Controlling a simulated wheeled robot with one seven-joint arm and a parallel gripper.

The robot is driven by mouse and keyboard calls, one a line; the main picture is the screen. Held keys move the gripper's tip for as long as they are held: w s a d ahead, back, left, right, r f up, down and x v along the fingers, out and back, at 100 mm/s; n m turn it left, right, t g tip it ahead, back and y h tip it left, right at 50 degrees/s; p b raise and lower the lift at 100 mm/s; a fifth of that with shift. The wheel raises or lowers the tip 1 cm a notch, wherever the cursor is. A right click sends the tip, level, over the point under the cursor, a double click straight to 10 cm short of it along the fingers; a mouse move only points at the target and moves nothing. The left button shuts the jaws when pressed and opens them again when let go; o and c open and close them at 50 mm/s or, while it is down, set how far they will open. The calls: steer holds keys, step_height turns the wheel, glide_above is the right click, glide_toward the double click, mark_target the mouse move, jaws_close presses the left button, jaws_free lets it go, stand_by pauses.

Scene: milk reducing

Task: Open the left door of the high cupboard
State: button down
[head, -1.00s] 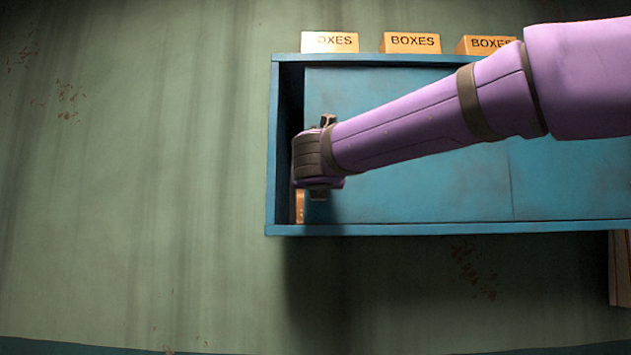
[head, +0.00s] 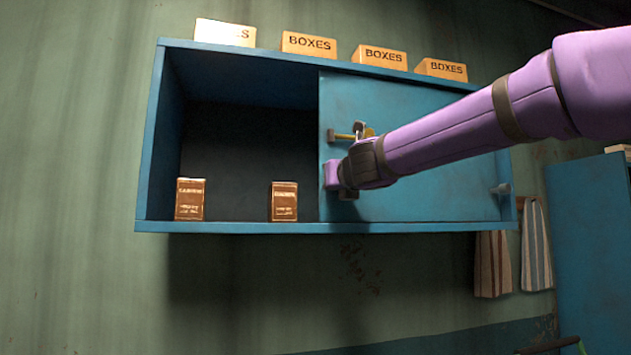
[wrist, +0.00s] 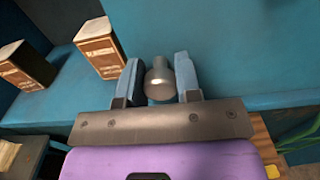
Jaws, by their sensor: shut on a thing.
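The high cupboard (head: 250,227) is a blue wall cabinet. Its left door (head: 430,110) is a flat blue sliding panel standing at the right, so the left half of the cupboard is open. My gripper (head: 348,172) is at the left part of this door; its fingers are hidden in the head view. In the wrist view my gripper (wrist: 158,72) has its two fingers closed around a grey rounded handle (wrist: 159,84) on the blue panel. Two brown cartons stand inside, one at the left (head: 190,199) and one nearer the door (head: 284,201).
Several yellow boxes (head: 309,44) stand on top of the cupboard. A second grey handle (head: 502,189) shows at its right end. Striped towels (head: 535,245) hang below right, beside a blue cabinet (head: 590,235). The wall at the left is clear.

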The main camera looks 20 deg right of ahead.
steer(key=shift+d, duration=0.9)
steer(key=c, duration=0.8)
jaws_free()
steer(key=shift+c, duration=0.2)
steer(key=s, duration=1.1)
steer(key=shift+a, duration=0.2)
steer(key=shift+w, duration=0.1)
